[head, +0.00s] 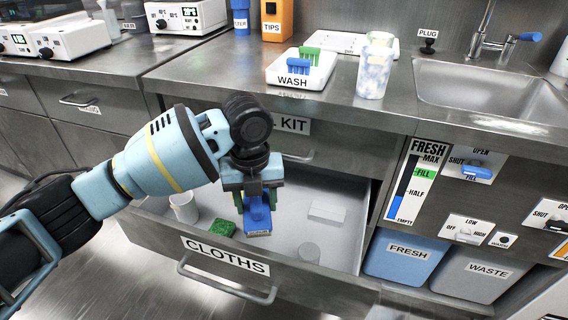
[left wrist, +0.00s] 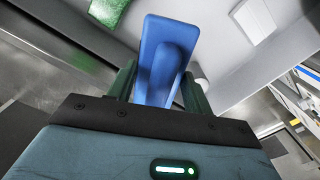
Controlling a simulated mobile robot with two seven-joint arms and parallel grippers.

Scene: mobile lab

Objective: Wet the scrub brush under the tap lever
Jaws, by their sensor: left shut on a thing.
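My left gripper (head: 257,197) is over the open drawer labelled CLOTHS and is shut on a blue scrub brush (head: 258,221). The brush hangs below the fingers, above the drawer floor. In the left wrist view the blue brush (left wrist: 166,55) sits between the two green fingers. The tap (head: 490,40) stands behind the sink at the upper right, with a blue-tipped tap lever (head: 531,37). The sink basin (head: 490,95) looks empty. My right gripper does not show.
The drawer (head: 345,235) holds a green sponge (head: 221,228), a white cup (head: 184,207) and a pale block (head: 327,212). A WASH tray (head: 283,82) and a cloudy tumbler (head: 373,78) stand on the counter left of the sink. FRESH (head: 405,257) and WASTE (head: 470,277) tanks sit below.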

